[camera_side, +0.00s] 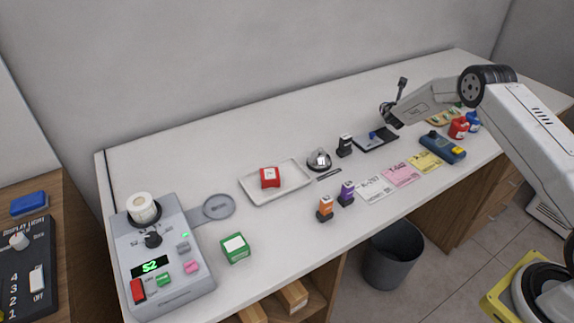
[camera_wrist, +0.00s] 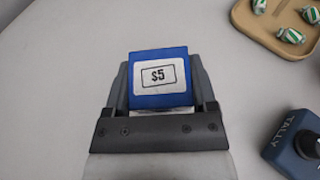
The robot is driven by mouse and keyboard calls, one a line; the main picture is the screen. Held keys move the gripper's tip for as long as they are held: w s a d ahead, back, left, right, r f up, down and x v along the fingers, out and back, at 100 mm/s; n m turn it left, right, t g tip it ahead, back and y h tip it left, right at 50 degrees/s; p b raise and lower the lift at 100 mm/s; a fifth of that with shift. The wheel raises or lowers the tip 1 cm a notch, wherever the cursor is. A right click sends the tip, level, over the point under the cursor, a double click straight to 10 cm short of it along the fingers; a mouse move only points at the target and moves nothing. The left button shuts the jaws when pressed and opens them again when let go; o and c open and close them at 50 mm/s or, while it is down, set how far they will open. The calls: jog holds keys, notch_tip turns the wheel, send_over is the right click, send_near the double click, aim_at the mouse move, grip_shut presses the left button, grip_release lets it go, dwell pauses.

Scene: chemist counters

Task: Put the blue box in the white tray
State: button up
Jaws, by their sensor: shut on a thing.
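The blue box (camera_wrist: 158,97) with a white "$5" label is between the two fingers of my gripper (camera_wrist: 159,80) in the wrist view, which is shut on it. In the side view my gripper (camera_side: 388,114) is over the right part of the counter, and I cannot make out the box there. The white tray (camera_side: 296,179) lies mid-counter, well to the left of my gripper. A red box (camera_side: 270,177) with a white label is in the tray.
A silver bell (camera_side: 319,160) and black stamp (camera_side: 345,146) stand right of the tray. The blue tally device (camera_side: 442,147) and a tan dish (camera_wrist: 270,32) of green-white sweets are near my gripper. A green box (camera_side: 236,248) and grey scale (camera_side: 165,260) are at left.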

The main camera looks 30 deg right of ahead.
jog(key=shift+f, duration=0.1)
jog(key=shift+w+d+f, duration=0.1)
jog(key=shift+w+f, duration=0.1)
jog(key=shift+f, duration=1.45)
jog(key=shift+f, duration=0.2)
jog(key=o, duration=1.2)
jog(key=shift+r, duration=0.2)
jog(key=shift+s, duration=0.1)
jog(key=shift+s+a+r, duration=0.25)
jog(key=shift+s+a, duration=0.1)
jog(key=shift+a, duration=0.15)
jog(key=shift+v, duration=5.25)
